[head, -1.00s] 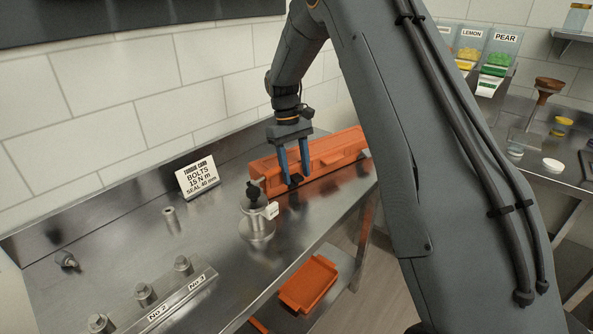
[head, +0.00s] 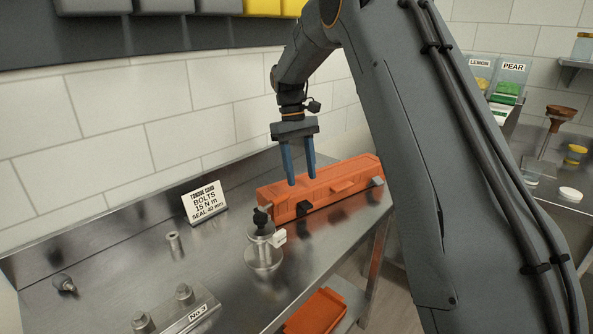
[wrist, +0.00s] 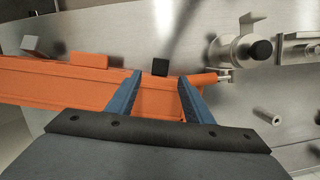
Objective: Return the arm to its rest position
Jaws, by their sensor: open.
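My gripper (head: 300,183) has two blue fingers pointing down, spread apart and empty. In the head view it hangs just above the left part of a closed orange case (head: 338,188) on the steel bench. In the wrist view the fingers (wrist: 160,85) span part of the orange case (wrist: 60,88), with nothing between them but the case's surface beyond. A small black block (head: 303,209) is at the case's near side, and it also shows in the wrist view (wrist: 160,66). My arm reaches down from the upper right.
A metal fixture with a black knob (head: 262,217) stands left of the case. A torque card (head: 204,202), a small post (head: 174,243) and a numbered block (head: 190,318) share the bench. An orange tray (head: 318,312) lies on a lower shelf. A tiled wall stands behind.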

